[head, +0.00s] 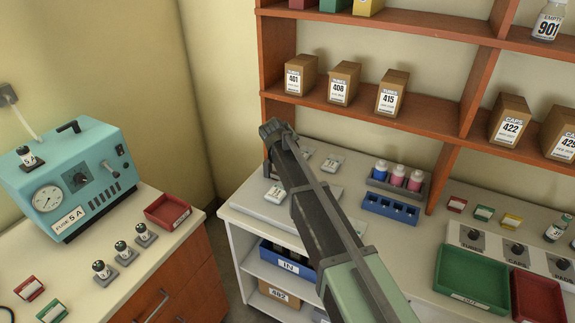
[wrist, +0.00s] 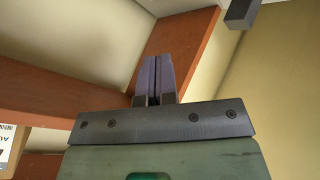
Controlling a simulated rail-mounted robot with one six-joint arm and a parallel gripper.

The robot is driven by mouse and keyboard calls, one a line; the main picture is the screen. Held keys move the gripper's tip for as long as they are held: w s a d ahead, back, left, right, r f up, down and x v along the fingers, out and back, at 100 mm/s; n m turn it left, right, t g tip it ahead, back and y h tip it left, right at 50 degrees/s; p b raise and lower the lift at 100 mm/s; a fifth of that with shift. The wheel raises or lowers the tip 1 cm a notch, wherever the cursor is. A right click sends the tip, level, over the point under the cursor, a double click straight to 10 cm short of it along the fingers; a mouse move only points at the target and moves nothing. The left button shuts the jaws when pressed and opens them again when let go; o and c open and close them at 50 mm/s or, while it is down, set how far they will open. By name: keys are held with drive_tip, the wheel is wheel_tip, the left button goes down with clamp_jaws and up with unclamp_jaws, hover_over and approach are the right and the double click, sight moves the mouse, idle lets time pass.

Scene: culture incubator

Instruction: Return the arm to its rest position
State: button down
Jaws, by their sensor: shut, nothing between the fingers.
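My gripper (wrist: 158,62) shows in the wrist view, its two dark fingers together with nothing between them. It points toward the orange-brown shelf frame (wrist: 192,50) and the pale wall (wrist: 270,80). In the head view my arm (head: 315,205) rises from the bottom edge to the middle, in front of the right-hand bench. I cannot clearly make out the fingers there. The arm hides part of the bench top and the rack front below it.
The shelf (head: 425,118) with brown boxes stands behind the arm. The right-hand bench holds a blue rack (head: 391,208), a green tray (head: 470,280) and a red tray (head: 538,298). A teal incubator (head: 75,180) stands on the left bench. Open air lies between the benches.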

drive_tip(key=s+d+f+m+g+y, duration=0.1)
drive_tip(key=s+d, duration=0.5)
drive_tip(key=s, duration=0.6)
drive_tip(key=s+d+f+m+g, duration=0.2)
drive_tip(key=s+d+g, duration=0.3)
drive_tip(key=s, duration=0.8)
drive_tip(key=s+d+f+m+g+y, duration=0.1)
drive_tip(key=s+d+f+m+g, duration=0.1)
drive_tip(key=s+d, duration=0.5)
drive_tip(key=s, duration=0.6)
drive_tip(key=shift+d+m+g+y, duration=0.15)
drive_tip(key=shift+m+g+y, duration=0.15)
drive_tip(key=shift+m+g, duration=0.1)
